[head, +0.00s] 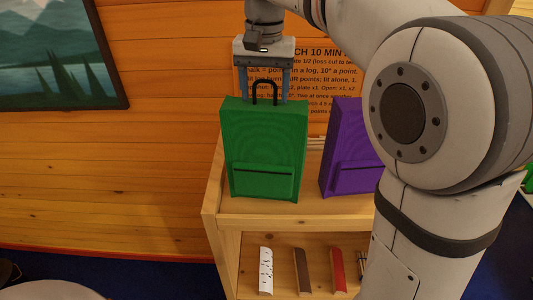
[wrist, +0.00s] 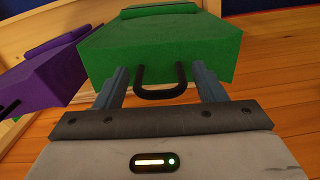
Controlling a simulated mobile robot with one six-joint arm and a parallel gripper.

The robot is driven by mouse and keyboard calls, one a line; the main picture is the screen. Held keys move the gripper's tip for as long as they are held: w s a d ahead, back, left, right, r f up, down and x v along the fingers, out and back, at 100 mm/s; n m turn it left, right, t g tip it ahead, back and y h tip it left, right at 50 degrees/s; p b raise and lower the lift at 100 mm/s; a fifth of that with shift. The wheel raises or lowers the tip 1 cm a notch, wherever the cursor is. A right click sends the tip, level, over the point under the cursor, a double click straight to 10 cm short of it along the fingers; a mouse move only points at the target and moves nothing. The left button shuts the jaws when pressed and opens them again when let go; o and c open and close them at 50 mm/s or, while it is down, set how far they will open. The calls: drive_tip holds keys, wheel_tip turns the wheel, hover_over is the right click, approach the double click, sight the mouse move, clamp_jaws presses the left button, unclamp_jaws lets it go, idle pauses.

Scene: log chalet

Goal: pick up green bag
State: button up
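The green bag (head: 263,150) stands upright on the wooden shelf unit's top, with a front pocket and a black loop handle (head: 265,90). My gripper (head: 266,98) is directly above it, pointing down. Its two fingers are apart, one on each side of the handle, with their tips close to the bag's top. In the wrist view the green bag (wrist: 160,45) fills the upper middle, and the handle (wrist: 160,90) lies between the open fingers with gaps on both sides. I cannot tell whether the fingertips touch the bag's top.
A purple bag (head: 347,150) stands just right of the green one, partly behind my arm. The wooden shelf unit (head: 255,222) holds white, brown and red items on its lower shelf. A log wall with a printed sign (head: 325,75) is behind; a framed picture (head: 60,55) hangs left.

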clamp_jaws()
idle(0.5)
